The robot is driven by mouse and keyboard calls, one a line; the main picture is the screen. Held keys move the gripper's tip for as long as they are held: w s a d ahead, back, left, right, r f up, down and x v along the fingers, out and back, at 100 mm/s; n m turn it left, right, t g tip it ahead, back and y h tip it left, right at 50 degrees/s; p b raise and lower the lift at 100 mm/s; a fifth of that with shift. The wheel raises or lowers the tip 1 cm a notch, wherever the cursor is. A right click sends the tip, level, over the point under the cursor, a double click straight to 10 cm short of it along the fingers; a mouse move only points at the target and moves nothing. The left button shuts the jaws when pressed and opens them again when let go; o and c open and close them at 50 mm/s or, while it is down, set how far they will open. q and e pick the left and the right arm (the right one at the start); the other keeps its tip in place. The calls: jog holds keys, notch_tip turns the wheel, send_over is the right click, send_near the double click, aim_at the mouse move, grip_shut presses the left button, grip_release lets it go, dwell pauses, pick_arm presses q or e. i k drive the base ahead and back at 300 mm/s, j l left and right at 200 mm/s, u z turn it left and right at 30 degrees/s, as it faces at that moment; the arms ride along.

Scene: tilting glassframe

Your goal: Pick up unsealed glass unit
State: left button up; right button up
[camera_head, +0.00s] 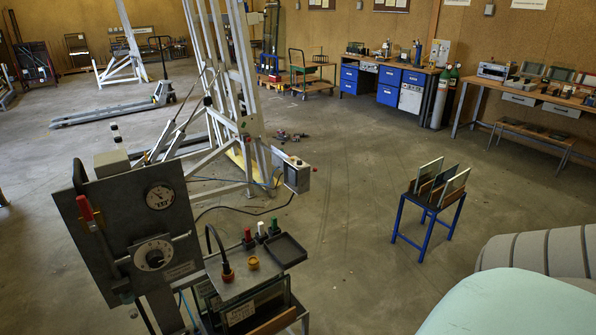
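Framed glass units stand upright, side by side and slightly tilted, on a small blue metal stand (426,217) right of the middle. I make out a left glass unit (429,170), a darker middle one (441,181) and a right one (454,187). They partly overlap, and I cannot tell which one is unsealed. More flat panes (262,308) sit upright in the machine's lower rack at the bottom, partly hidden by its top plate. Neither of my grippers shows in the head view.
A control panel (135,232) with gauge and dial stands at front left, with a small black tray (287,250) beside it. A tall white tilting frame (240,95) rises behind. Workbenches (535,95) line the back right. Floor around the blue stand is mostly clear; a cable (240,207) lies left.

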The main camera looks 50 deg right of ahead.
aim_at(427, 173)
jog(key=z, duration=2.5)
jog(key=i+z, duration=0.2)
jog(key=i, duration=0.2)
jog(key=i+j+z, duration=0.2)
jog(key=i, duration=0.2)
jog(key=i+l+z, duration=0.1)
jog(key=i, duration=0.65)
jog(key=i+l+z, duration=0.1)
jog(key=i, duration=0.65)
jog(key=i+j+u, duration=0.3)
jog(key=i, duration=0.35)
jog(key=i+u, duration=0.3)
jog(key=i, duration=0.4)
jog(key=i+j+z, duration=0.65)
jog(key=j, duration=0.25)
jog(key=i+j+z, duration=0.2)
jog(key=j, duration=0.2)
jog(key=i+j+z, duration=0.25)
jog(key=j, duration=0.15)
